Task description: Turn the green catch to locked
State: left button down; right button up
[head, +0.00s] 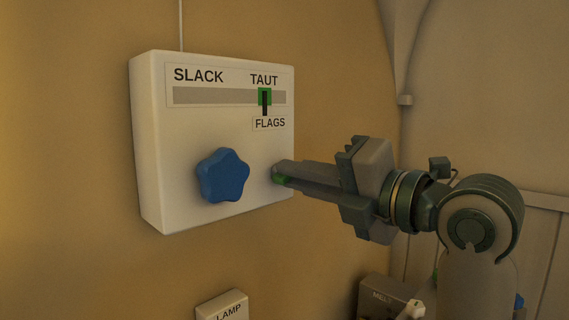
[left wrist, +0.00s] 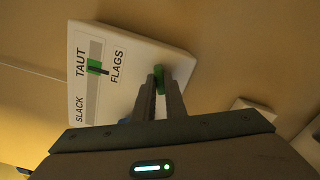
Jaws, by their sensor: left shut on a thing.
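The green catch (head: 282,181) is on the lower right of a white wall box (head: 160,150), mostly hidden by my fingers in the head view. In the left wrist view the green catch (left wrist: 159,78) shows as a small upright bar between the fingertips. My left gripper (head: 280,174) is shut on it, fingers pointing at the box face; the gripper also shows in the left wrist view (left wrist: 160,88). No locked mark is readable near the catch. My right gripper is not in view.
A blue star-shaped knob (head: 223,175) sits left of the catch, close to my fingers. Above, a black pointer (head: 265,102) stands at the green mark under TAUT on the SLACK–TAUT scale (head: 215,96). A LAMP box (head: 222,306) is below. A grey box (head: 388,297) stands lower right.

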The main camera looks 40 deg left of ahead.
pick_arm(q)
jog(key=c, duration=1.8)
grip_release()
jog(key=d, duration=0.2)
jog(key=shift+s+d, duration=0.1)
jog(key=shift+d, duration=0.25)
jog(key=shift+n+b, duration=0.85)
jog(key=shift+n, duration=0.35)
jog(key=shift+a, duration=0.2)
